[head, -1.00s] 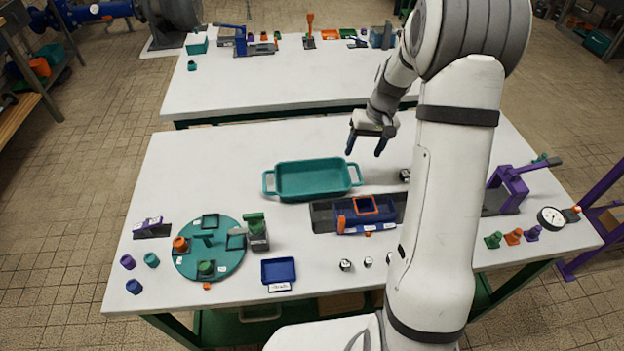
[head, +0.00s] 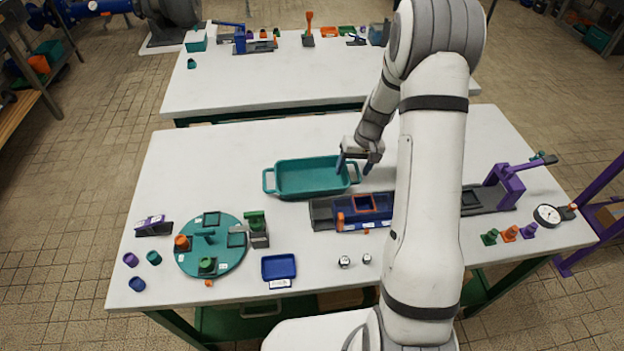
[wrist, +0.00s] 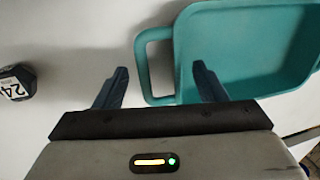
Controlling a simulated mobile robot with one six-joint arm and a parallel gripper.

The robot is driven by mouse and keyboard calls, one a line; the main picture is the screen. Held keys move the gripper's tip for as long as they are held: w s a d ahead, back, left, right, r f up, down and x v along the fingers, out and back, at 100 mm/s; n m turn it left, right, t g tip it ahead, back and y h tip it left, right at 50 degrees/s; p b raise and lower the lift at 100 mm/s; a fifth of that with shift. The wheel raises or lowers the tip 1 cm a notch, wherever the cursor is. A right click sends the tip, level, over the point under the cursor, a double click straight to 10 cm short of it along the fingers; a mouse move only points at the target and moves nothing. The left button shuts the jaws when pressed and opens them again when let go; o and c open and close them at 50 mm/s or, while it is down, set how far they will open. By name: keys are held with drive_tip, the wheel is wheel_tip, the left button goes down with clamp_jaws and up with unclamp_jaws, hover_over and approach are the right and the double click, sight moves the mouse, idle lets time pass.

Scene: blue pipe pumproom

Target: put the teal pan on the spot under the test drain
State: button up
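The teal pan (head: 305,180), rectangular with a loop handle at each end, sits upright on the near table. It also shows in the wrist view (wrist: 245,50). My gripper (head: 354,168) is low at the pan's right end. In the wrist view my gripper (wrist: 158,85) is open, with its fingers on either side of the pan's handle. One finger is over the table outside the handle, the other near the pan's wall. I cannot tell whether either finger touches. I cannot make out which thing is the test drain or its spot.
A blue tray fixture (head: 365,215) lies just in front of the pan. A teal round plate (head: 212,258) with several parts is at the front left, beside a green-topped device (head: 257,230). A purple lever press (head: 508,185) stands right. The table left of the pan is clear.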

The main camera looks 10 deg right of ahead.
drive_tip(key=c, duration=1.3)
clamp_jaws()
drive_tip(key=shift+r, duration=0.15)
